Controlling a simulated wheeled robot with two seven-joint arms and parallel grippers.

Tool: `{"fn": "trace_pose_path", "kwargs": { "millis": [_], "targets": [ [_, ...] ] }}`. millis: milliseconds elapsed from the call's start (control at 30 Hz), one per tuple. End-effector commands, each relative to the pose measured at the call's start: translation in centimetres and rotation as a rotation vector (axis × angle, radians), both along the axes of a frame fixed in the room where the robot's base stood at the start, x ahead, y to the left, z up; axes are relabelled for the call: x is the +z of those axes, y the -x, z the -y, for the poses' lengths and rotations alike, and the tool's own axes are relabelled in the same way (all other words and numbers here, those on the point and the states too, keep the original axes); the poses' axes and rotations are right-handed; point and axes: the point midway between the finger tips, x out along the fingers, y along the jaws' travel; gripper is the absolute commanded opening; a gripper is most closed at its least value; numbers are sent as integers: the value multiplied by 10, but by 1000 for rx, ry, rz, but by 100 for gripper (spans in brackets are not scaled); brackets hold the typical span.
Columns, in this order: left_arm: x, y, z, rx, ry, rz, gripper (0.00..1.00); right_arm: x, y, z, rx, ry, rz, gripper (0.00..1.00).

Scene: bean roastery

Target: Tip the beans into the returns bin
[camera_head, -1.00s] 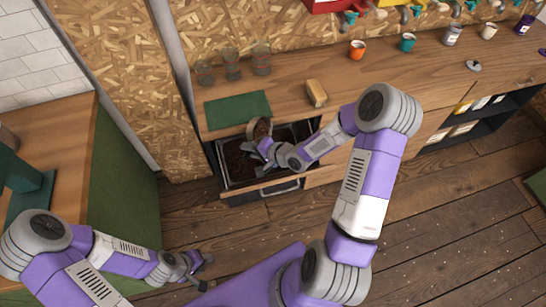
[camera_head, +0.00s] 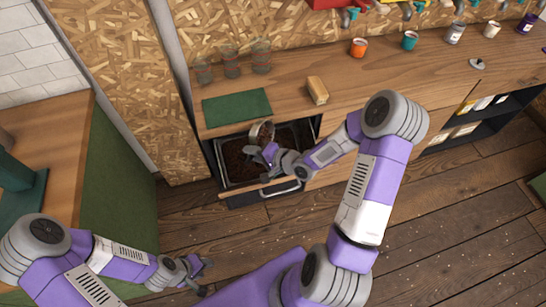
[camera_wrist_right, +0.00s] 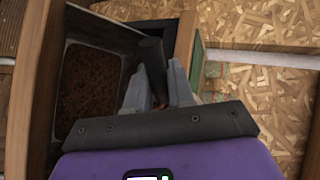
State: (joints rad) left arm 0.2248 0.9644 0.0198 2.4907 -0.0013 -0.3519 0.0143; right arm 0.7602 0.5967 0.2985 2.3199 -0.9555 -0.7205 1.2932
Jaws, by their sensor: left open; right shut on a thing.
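The returns bin (camera_head: 226,178) is the dark tray in the open drawer under the counter. Brown beans cover its floor, and they also show in the right wrist view (camera_wrist_right: 88,90). My right gripper (camera_head: 270,151) is shut on a small round container (camera_head: 262,131), held over the back part of the bin. The container looks tilted; I cannot tell how much is left inside. In the right wrist view the fingers (camera_wrist_right: 158,92) close around a dark part of it. My left gripper (camera_head: 206,277) is open and empty, low at the left, away from the bin.
A green mat (camera_head: 236,108), several glasses (camera_head: 231,62) and a tan block (camera_head: 317,90) are on the counter behind the drawer. Orange (camera_head: 358,47) and teal (camera_head: 409,40) cups stand farther right. The drawer handle (camera_head: 281,188) sticks out in front. Floor in front is clear.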

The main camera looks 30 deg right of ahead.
Motion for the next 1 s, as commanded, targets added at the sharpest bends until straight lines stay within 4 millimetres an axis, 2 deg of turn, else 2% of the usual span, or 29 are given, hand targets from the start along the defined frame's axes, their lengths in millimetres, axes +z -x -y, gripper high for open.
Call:
{"fn": "trace_pose_path", "kwargs": {
  "millis": [700, 1000],
  "targets": [
    [-31, 0, 0, 0, 0, 0, 43, -21, 7, 4, 0, -35, 61, 0],
    [-31, 0, 0, 0, 0, 0, 43, -19, 9, 5, 1, -49, 85, 0]
  ]
}}
